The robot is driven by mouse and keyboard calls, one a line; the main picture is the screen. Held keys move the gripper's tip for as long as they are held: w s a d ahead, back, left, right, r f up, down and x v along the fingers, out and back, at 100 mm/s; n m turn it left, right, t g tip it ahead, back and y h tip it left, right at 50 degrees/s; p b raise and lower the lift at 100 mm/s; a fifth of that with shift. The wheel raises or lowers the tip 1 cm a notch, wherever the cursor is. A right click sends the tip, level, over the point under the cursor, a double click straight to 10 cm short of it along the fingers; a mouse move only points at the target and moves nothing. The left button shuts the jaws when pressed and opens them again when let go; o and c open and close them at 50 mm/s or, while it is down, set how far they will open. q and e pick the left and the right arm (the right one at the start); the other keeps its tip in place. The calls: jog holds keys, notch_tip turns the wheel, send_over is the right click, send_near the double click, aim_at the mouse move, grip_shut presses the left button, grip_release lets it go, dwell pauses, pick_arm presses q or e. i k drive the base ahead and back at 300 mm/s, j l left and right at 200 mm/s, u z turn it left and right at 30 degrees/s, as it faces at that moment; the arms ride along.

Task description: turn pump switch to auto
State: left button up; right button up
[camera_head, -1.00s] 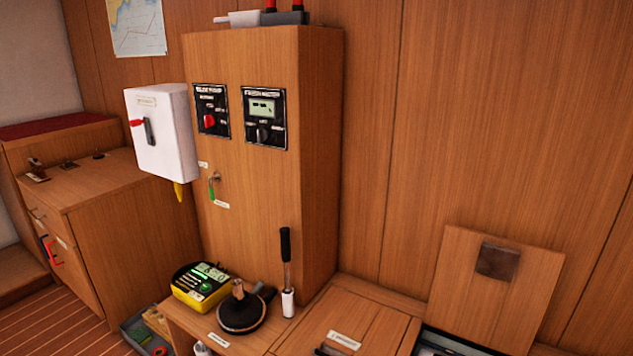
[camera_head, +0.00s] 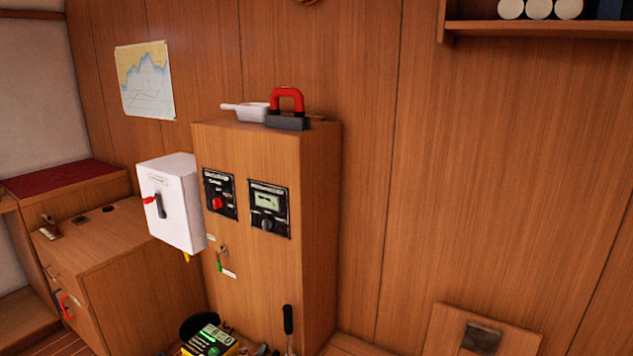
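A black panel (camera_head: 219,193) with a red knob (camera_head: 216,203) is on the front of the wooden cabinet (camera_head: 262,290). Its label is too small to read clearly now, and the knob's exact setting cannot be told. A second black panel (camera_head: 269,208) with a pale display and a dark knob sits just right of it. Neither of my grippers is in view.
A white box (camera_head: 181,226) with a red-tipped lever juts out left of the panels. A key with a green tag (camera_head: 220,262) hangs below them. A red-handled black item (camera_head: 288,112) and a white scoop (camera_head: 247,112) lie on the cabinet top. A yellow meter (camera_head: 208,342) stands low in front.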

aim_at(218, 203)
jog(key=i+j+u, duration=0.3)
jog(key=i+j, duration=0.5)
jog(key=j, duration=0.3)
jog(key=i+j+u, duration=0.3)
jog(key=i+j, duration=0.6)
